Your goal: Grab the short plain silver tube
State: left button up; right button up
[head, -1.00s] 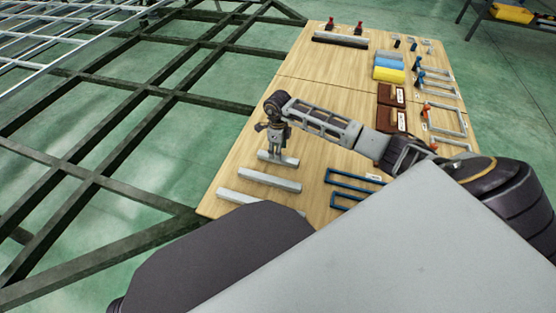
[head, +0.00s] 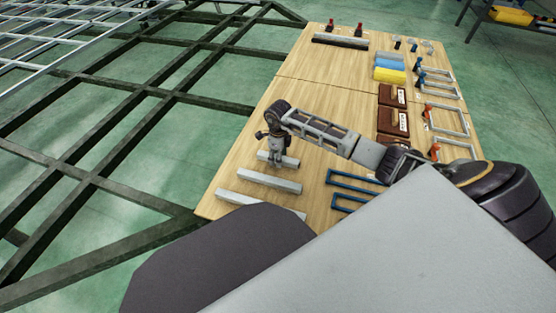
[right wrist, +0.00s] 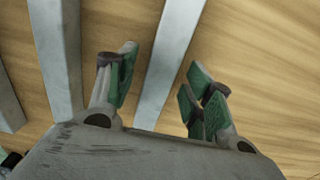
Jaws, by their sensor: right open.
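Three plain silver tubes lie roughly parallel on the wooden table top. The short silver tube (head: 290,161) is the farthest of them in the head view, partly hidden by my right gripper (head: 274,164). In the right wrist view, my right gripper (right wrist: 162,85) is open. The short silver tube (right wrist: 172,55) shows in the gap between its fingers, its near part hidden behind the gripper body. I cannot tell whether a finger touches it. My left gripper is not in view.
A longer silver tube (head: 262,180) lies close by on the near side, and another (head: 240,200) beyond it. Blue frames (head: 352,182) lie to the right, with brown boxes (head: 392,95) farther back. A dark steel chassis (head: 110,185) stands left of the table.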

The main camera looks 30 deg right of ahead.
grip_shut()
jog(key=shift+r, duration=0.1)
jog(key=shift+r, duration=0.45)
notch_tip(320, 180, up, 8)
jog(key=p, duration=0.3)
jog(key=shift+f, duration=0.25)
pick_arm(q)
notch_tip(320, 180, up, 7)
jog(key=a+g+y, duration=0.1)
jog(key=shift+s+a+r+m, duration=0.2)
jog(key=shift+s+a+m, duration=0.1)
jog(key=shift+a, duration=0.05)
pick_arm(e)
jog(key=shift+r, duration=0.7)
